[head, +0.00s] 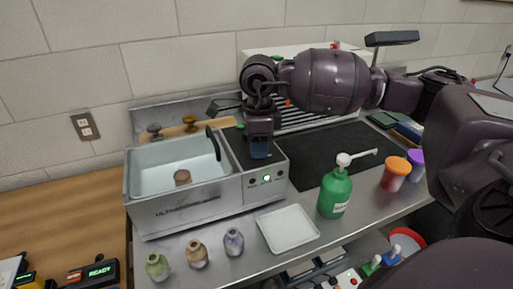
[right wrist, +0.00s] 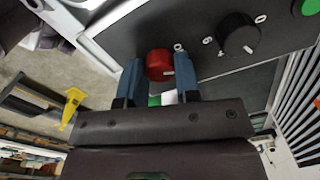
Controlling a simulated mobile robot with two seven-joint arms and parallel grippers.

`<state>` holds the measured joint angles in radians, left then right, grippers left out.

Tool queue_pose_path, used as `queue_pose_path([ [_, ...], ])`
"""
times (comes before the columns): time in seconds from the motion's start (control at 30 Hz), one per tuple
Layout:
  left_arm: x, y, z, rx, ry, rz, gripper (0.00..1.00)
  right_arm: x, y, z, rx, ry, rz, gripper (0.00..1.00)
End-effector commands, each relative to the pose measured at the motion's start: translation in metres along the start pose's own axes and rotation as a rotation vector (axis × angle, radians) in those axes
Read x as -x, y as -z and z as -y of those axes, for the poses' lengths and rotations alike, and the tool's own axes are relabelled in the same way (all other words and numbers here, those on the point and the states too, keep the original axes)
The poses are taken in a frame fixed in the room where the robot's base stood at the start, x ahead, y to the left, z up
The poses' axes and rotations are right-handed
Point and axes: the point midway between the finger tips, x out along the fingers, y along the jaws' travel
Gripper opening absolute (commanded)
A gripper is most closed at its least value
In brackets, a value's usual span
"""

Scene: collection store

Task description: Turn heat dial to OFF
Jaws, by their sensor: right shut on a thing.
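The ultrasonic bath (head: 180,210) stands on the steel counter, with its control box (head: 268,182) at its right end. My right gripper (head: 260,150) points down at the dark face of that box. In the right wrist view, its blue fingers are shut on a red dial (right wrist: 158,64), one on each side. A white pointer line on the red dial points to the right in that view, with a white ring mark just above right. A black dial (right wrist: 239,35) sits apart to the right. In the head view my gripper hides the dials. My left gripper is not in view.
A green pump bottle (head: 335,192), a white tray (head: 287,229) and several small jars (head: 197,253) stand on the counter in front. Orange-lidded (head: 396,173) and purple-lidded tubs stand right. A brown piece (head: 182,177) lies in the basin. A dark mat (head: 325,158) lies behind.

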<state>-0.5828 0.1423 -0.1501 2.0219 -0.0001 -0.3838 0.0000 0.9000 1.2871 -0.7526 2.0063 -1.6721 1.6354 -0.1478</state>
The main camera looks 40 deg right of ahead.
Motion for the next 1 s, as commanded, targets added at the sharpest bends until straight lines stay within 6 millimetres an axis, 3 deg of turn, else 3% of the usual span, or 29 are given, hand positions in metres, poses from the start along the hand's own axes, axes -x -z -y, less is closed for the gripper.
queue_pose_path([
  [0.4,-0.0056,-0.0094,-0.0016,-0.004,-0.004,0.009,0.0,-0.0009,-0.0003,0.0004,0.254,0.0,0.0,0.07],
  [1.0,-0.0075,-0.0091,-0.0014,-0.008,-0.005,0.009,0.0,0.0009,-0.0002,0.0003,0.317,0.002,0.001,0.07],
])
